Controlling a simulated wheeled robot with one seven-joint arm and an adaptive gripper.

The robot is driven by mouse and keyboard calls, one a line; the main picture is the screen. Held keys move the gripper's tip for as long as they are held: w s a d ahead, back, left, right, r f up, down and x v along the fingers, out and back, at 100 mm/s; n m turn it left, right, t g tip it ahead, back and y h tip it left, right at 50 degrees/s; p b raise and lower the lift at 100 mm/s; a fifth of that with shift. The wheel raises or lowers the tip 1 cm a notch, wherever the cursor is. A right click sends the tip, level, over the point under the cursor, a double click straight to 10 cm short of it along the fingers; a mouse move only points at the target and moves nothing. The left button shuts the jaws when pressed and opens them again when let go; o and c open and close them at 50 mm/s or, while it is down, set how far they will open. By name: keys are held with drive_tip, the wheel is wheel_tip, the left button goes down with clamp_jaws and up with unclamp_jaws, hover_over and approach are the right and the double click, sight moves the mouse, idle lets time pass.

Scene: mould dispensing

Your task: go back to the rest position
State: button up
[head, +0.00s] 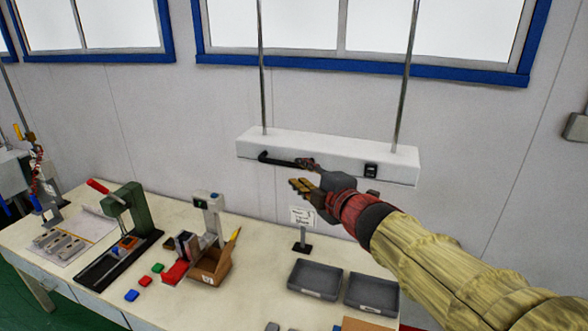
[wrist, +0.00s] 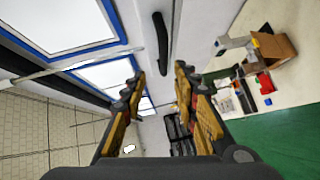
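My gripper (head: 308,177) is raised above the workbench, in front of the white hanging beam, at the end of my arm in its yellow sleeve. In the wrist view its two yellow-and-black fingers (wrist: 158,95) stand apart with nothing between them. A black curved handle (wrist: 161,42) shows beyond the fingers there. In the head view the black handle (head: 275,160) is on the front of the white beam (head: 330,152), just left of the gripper. I cannot tell whether they touch.
The workbench (head: 262,252) holds two dark grey trays (head: 315,279), a cardboard box (head: 212,266), a green press (head: 128,220) and small coloured blocks (head: 145,281). A small sign on a stand (head: 302,225) is below the gripper. The wall is behind the beam.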

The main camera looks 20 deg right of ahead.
drive_tip(key=shift+s+d, duration=0.15)
drive_tip(key=shift+s, duration=0.55)
